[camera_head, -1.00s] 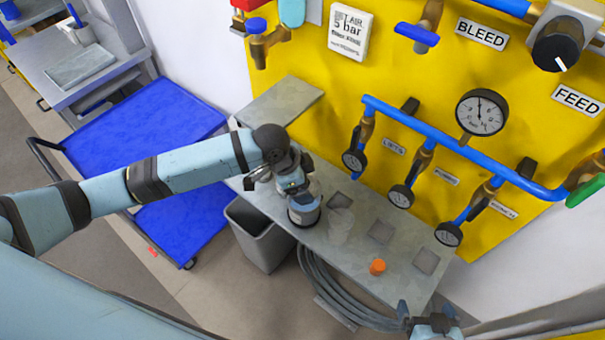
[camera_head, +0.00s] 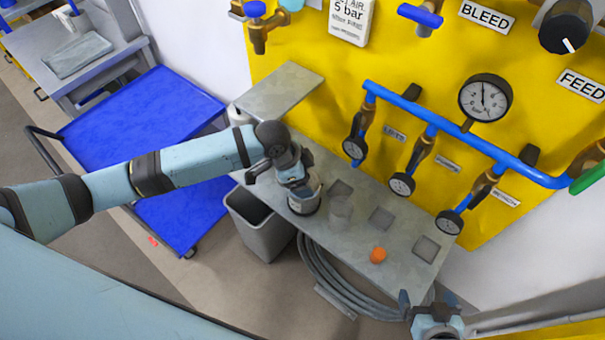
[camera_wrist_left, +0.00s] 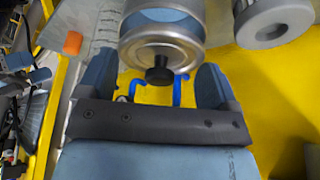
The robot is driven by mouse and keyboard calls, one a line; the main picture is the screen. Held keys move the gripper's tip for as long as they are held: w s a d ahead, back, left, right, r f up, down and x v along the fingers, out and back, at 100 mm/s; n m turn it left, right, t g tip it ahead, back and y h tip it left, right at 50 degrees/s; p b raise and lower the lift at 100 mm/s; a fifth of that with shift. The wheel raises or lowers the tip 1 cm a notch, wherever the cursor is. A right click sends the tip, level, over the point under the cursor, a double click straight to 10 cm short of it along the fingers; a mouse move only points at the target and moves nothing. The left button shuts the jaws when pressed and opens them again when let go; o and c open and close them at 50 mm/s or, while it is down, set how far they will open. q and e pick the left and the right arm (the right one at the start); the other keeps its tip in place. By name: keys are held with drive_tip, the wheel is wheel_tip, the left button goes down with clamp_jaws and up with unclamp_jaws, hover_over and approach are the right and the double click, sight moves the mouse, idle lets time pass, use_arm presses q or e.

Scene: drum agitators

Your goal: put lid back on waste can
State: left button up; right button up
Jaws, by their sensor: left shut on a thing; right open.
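A silver can with a blue band (camera_head: 304,202) stands on the grey bench, below my left gripper (camera_head: 293,178). In the left wrist view, a round metal lid (camera_wrist_left: 143,54) with a black knob lies between the finger ends of my left gripper (camera_wrist_left: 158,78). The blue-banded body (camera_wrist_left: 160,15) shows beyond it. My left gripper is shut on the lid; the exact contact is hard to see. I cannot tell whether the lid is seated on the can. My right gripper (camera_head: 430,300) is open and empty near the bench's front right end.
A grey bin (camera_head: 262,228) and coiled hose (camera_head: 320,268) are below. The yellow panel (camera_head: 330,90) with gauges stands behind.

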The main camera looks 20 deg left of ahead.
use_arm(q)
drive_tip(key=shift+p, duration=0.4)
use_arm(e)
drive_tip(key=shift+w+r, duration=0.2)
drive_tip(key=shift+r, duration=0.3)
drive_tip(key=shift+s+f, duration=0.1)
drive_tip(key=shift+s, duration=0.05)
use_arm(q)
drive_tip(key=shift+f, duration=0.1)
idle(0.5)
idle(0.7)
drive_tip(key=o, duration=0.7)
drive_tip(key=shift+r, duration=3.45)
